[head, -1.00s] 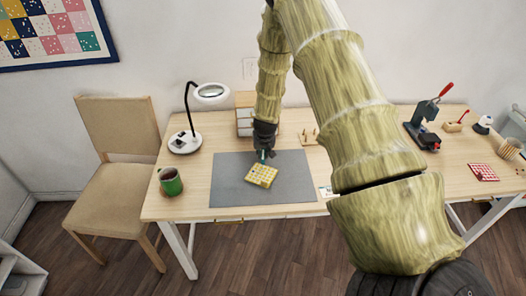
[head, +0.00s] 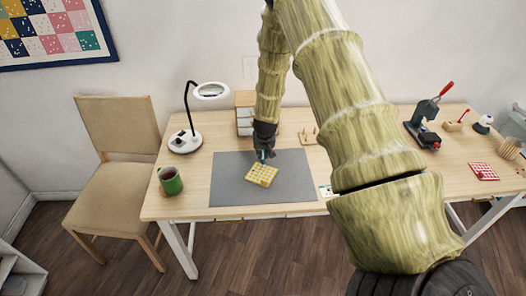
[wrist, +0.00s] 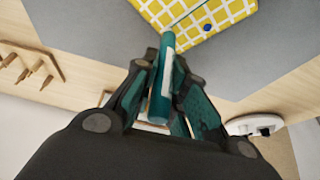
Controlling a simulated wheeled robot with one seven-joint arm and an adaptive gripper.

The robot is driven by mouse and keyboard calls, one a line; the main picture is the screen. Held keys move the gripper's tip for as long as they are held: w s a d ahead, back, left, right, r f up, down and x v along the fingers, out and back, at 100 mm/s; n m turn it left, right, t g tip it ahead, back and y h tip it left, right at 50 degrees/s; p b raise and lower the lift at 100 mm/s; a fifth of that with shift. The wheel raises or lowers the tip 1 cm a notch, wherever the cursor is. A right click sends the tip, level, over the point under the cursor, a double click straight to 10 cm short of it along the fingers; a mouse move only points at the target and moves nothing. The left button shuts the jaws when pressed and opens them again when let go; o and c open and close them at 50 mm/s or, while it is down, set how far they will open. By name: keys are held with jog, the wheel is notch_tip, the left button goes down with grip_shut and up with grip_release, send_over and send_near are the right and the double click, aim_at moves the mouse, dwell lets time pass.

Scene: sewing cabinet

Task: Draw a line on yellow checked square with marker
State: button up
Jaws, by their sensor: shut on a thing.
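The yellow checked square (head: 262,175) lies on the grey mat, slightly turned. It also shows at the top of the wrist view (wrist: 214,14), with a small blue dot on it. My gripper (head: 264,157) is above the square's back edge. In the wrist view my gripper (wrist: 165,95) is shut on a teal marker (wrist: 160,90), whose far end points toward the square. A thin greyish-green line runs diagonally on the square near that end; I cannot tell if it is ink. Whether the tip touches the square is unclear.
The grey mat (head: 225,190) has free room around the square. Small drawers (head: 244,115) and a peg rack (head: 308,136) are behind. A press (head: 424,122) stands at right.

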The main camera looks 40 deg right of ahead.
jog(key=shift+s+a+p, duration=0.15)
jog(key=shift+s+a, duration=0.4)
jog(key=shift+a, duration=0.45)
jog(key=shift+s+a+p, duration=0.1)
jog(key=shift+s+a, duration=0.45)
jog(key=shift+a, duration=0.5)
jog(key=shift+s+a+p, duration=0.15)
jog(key=shift+s+a, duration=0.4)
jog(key=shift+a, duration=0.45)
dwell(5.0)
